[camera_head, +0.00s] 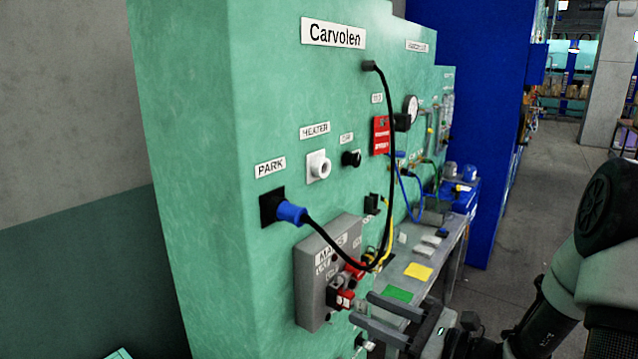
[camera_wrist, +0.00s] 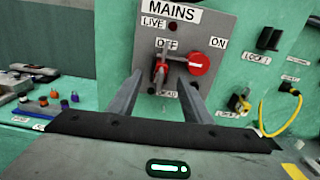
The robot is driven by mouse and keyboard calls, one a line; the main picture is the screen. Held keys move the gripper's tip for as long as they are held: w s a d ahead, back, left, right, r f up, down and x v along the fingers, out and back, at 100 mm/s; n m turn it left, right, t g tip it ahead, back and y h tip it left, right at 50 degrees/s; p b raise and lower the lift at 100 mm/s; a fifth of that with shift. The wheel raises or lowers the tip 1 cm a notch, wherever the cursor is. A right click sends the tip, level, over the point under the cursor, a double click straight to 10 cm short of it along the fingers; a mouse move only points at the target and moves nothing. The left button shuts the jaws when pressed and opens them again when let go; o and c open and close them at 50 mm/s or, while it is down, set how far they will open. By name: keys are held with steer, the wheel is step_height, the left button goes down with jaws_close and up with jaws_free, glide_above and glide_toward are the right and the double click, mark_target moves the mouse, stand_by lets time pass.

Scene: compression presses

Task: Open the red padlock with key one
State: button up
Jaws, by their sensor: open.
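The grey MAINS box (camera_wrist: 216,30) carries a red round switch (camera_wrist: 200,64) with a white bar, between the OFF and ON labels. To its left hangs a small red and grey piece (camera_wrist: 160,70), which looks like the red padlock; it is partly blurred. In the head view the red padlock (camera_head: 341,299) shows low on the box front. My gripper (camera_head: 362,308) is open, just in front of the padlock. In the wrist view its two fingers (camera_wrist: 160,76) stand on either side of it, apparently not closed on it. I cannot make out key one.
A black cable (camera_head: 388,170) hangs in front of the green panel, ending in a blue plug (camera_head: 291,213) at PARK. Yellow cables (camera_wrist: 285,110) lie right of the box. A bench (camera_head: 455,245) with a yellow card (camera_head: 418,271) stands beyond. A shelf with small coloured items (camera_wrist: 50,105) is at left.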

steer(key=shift+d, duration=0.1)
steer(key=b+v, duration=0.2)
steer(key=v, duration=1.5)
steer(key=s+a+f+n+g+h+b, duration=0.1)
steer(key=s+a+n+g+h, duration=0.3)
steer(key=s+a+n+g, duration=0.35)
steer(key=s+a+f+n+g+h+b, duration=0.15)
steer(key=s+a+n+g+h, duration=0.35)
steer(key=a+n, duration=0.5)
steer(key=w+d+r+n+t+h+p, duration=0.1)
steer(key=d+r+n+t+h, duration=0.4)
steer(key=r, duration=0.5)
steer(key=shift+w+d+r+n+t+h+p, duration=0.35)
steer(key=shift+d+n+t+p, duration=0.2)
steer(key=shift+d+n+t, duration=0.5)
